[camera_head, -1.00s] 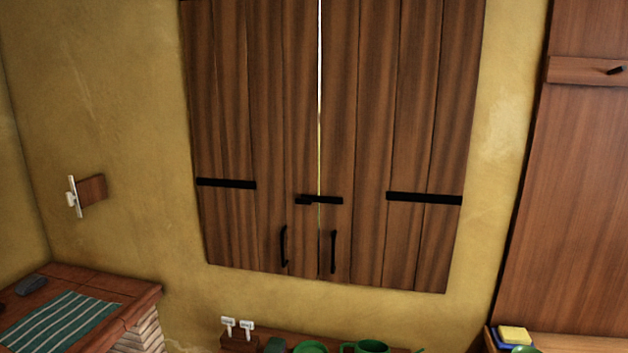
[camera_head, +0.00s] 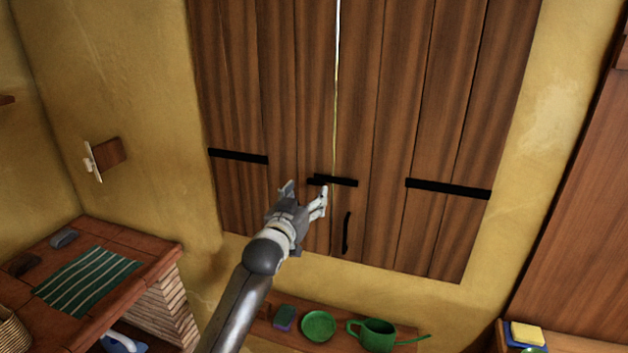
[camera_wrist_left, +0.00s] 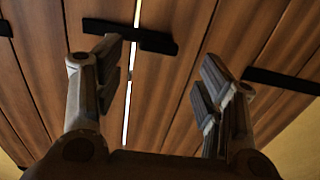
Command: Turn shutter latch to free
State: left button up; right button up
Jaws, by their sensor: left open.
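The brown plank shutters (camera_head: 400,110) are closed, with a bright gap down the middle. The black shutter latch (camera_head: 338,181) lies across that gap, roughly level. My left gripper (camera_head: 306,190) is open and empty just below and left of the latch in the head view. In the left wrist view the latch (camera_wrist_left: 130,36) is beyond the fingers, nearer the left finger, and the gripper's fingers (camera_wrist_left: 160,85) stand wide apart. No contact with the latch can be made out. My left gripper hides the left pull handle; the right handle (camera_head: 346,232) shows. My right gripper is not in view.
Black hinge straps (camera_head: 448,188) cross the shutters on both sides. Below is a shelf with a green plate (camera_head: 318,326) and a green watering can (camera_head: 376,334). A brick counter (camera_head: 150,250) with a striped green cloth (camera_head: 88,280) stands at the left.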

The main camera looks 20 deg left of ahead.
aim_at(315, 184)
pick_arm(q)
jog(key=w+p, duration=0.1)
jog(key=w, duration=0.3)
jog(key=shift+d, duration=0.2)
jog(key=shift+w, duration=0.4)
jog(key=shift+w+p, duration=0.35)
jog(key=shift+w, duration=0.4)
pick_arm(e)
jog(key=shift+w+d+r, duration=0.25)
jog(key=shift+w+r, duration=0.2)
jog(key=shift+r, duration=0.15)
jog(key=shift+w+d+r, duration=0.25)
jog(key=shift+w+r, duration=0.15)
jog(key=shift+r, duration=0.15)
pick_arm(q)
grip_shut()
jog(key=shift+f, duration=0.1)
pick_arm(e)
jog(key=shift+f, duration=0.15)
